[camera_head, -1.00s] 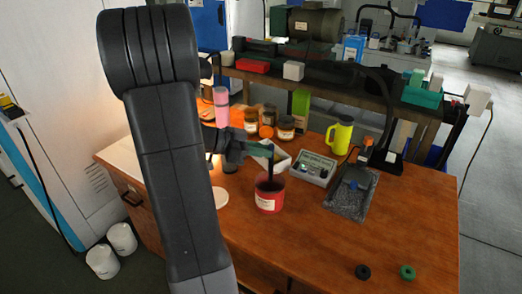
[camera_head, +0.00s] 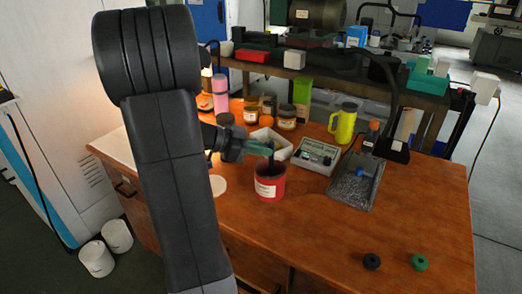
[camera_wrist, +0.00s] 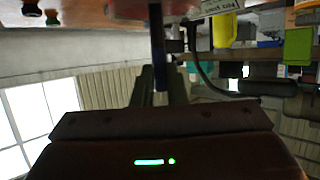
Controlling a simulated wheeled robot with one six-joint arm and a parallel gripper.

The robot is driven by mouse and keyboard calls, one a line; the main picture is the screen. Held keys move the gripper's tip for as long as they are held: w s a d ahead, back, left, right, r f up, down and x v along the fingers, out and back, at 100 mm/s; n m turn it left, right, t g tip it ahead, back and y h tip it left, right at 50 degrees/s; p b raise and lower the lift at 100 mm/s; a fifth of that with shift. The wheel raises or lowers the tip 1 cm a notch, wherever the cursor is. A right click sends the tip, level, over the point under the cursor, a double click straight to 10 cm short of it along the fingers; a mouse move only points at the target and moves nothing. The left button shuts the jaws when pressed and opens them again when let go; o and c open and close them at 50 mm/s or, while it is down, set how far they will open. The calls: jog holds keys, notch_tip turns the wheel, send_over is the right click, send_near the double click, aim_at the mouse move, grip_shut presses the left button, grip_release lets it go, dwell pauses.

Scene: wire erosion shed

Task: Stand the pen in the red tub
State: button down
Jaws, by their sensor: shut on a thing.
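The red tub (camera_head: 269,190) with a white label stands upright on the wooden bench in the head view. My gripper (camera_head: 268,149) is above it, shut on the dark pen (camera_head: 271,161). The pen hangs close to upright, its lower part at the tub's mouth; I cannot tell how deep its tip is. In the wrist view the pen (camera_wrist: 157,40) stands out from between my gripper's fingers (camera_wrist: 161,80). A reddish surface at the top edge there, probably the tub, is cut off.
A white open box (camera_head: 285,141) stands just behind the tub, with a grey instrument box (camera_head: 316,157) to its right. A grey tray (camera_head: 344,194), a yellow jug (camera_head: 343,124) and several jars stand farther back or right. The bench's front right is clear except for two small rings.

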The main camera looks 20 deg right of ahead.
jog(key=shift+f, duration=0.25)
jog(key=c, duration=1.4)
grip_release()
jog(key=shift+o, duration=0.2)
jog(key=v, duration=1.3)
jog(key=shift+a+r, duration=0.25)
jog(key=shift+a, duration=0.15)
jog(key=shift+d, duration=0.1)
